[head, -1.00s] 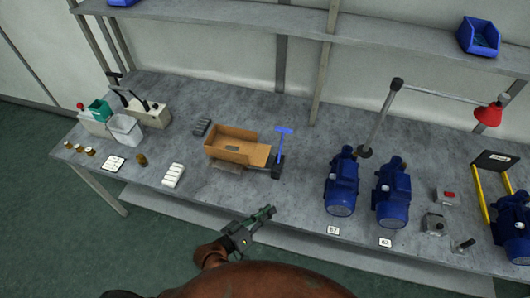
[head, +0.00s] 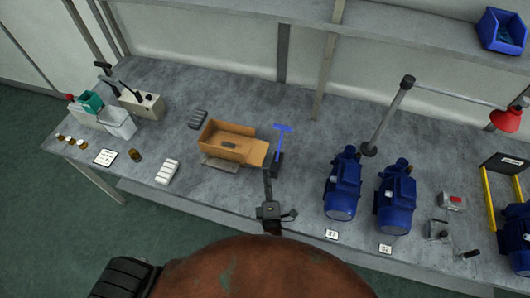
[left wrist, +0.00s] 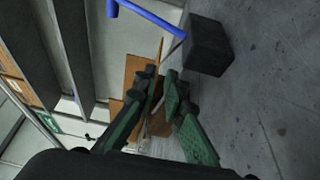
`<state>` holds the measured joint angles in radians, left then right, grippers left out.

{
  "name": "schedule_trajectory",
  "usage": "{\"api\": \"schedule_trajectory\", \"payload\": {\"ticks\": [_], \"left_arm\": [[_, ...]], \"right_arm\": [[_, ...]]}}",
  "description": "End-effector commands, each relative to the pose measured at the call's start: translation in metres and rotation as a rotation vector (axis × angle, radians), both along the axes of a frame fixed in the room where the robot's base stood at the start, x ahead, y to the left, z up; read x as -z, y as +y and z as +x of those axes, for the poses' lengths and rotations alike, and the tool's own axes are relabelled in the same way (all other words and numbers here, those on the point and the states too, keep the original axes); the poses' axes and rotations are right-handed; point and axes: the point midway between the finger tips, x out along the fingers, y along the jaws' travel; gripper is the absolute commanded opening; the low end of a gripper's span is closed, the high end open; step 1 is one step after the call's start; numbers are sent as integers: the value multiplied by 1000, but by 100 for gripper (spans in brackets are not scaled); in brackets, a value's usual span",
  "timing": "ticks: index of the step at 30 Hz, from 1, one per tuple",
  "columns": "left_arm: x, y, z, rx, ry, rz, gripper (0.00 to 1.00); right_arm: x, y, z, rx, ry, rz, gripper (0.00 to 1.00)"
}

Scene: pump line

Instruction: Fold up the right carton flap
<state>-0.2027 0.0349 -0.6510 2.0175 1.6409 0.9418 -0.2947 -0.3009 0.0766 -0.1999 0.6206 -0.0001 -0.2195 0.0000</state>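The open brown carton (head: 228,150) stands on the grey bench. Its right flap (head: 257,153) sticks out to the right, roughly flat. My left gripper (head: 267,174) is at the flap's near edge, pointing away from me. In the left wrist view the two green-padded fingers (left wrist: 160,75) are close together with a narrow gap between them. A thin brown edge (left wrist: 158,52), seemingly the flap, shows in line with that gap; I cannot tell whether they touch. My right gripper is not in view.
A blue T-shaped tool (head: 282,131) stands in a black block (head: 276,166) right beside the flap; the block also shows in the left wrist view (left wrist: 208,45). Blue pumps (head: 343,187) stand further right. White pieces (head: 167,172) lie left of the carton.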

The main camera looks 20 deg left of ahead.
Motion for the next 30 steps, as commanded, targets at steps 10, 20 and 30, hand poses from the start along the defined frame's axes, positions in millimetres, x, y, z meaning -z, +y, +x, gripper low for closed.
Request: {"api": "schedule_trajectory", "payload": {"ticks": [10,20,30], "left_arm": [[-2,24,64,1,-4,3,10],[-1,35,95,3,-3,1,10],[-1,35,96,4,-2,1,7]], "right_arm": [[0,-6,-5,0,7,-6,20],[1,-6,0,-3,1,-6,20],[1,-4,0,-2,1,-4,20]]}}
